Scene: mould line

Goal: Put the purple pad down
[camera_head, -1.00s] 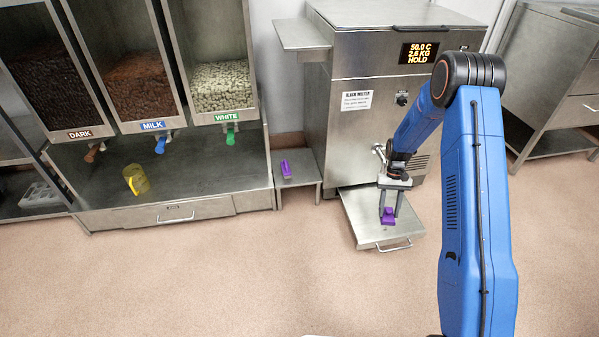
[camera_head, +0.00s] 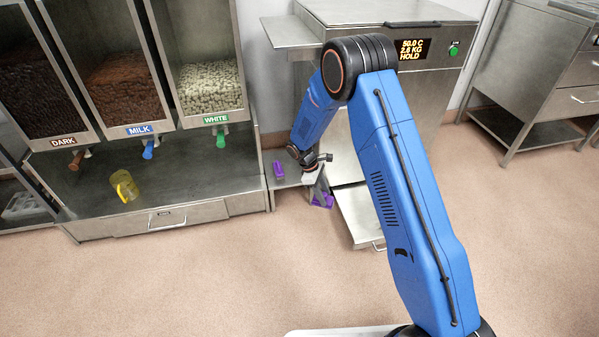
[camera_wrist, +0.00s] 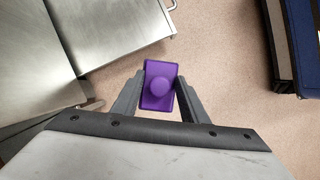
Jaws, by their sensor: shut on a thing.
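My gripper (camera_head: 318,188) is shut on the purple pad (camera_head: 326,201), a small block with a round knob on top. In the wrist view the pad (camera_wrist: 160,98) sits between the two fingers, with pinkish floor around it. The pad is held in the air, left of the low pull-out metal platform (camera_head: 361,219) at the melter's foot. A second purple piece (camera_head: 279,170), longer and narrower, lies on the small low metal shelf (camera_head: 288,181) left of the melter. My arm hides part of the melter.
The block melter (camera_head: 425,100) stands behind my arm. Dark, milk and white chocolate bins (camera_head: 210,85) hang over a metal counter (camera_head: 190,185) at left, with a yellow jug (camera_head: 125,186) on it. The floor (camera_head: 230,270) in front is clear.

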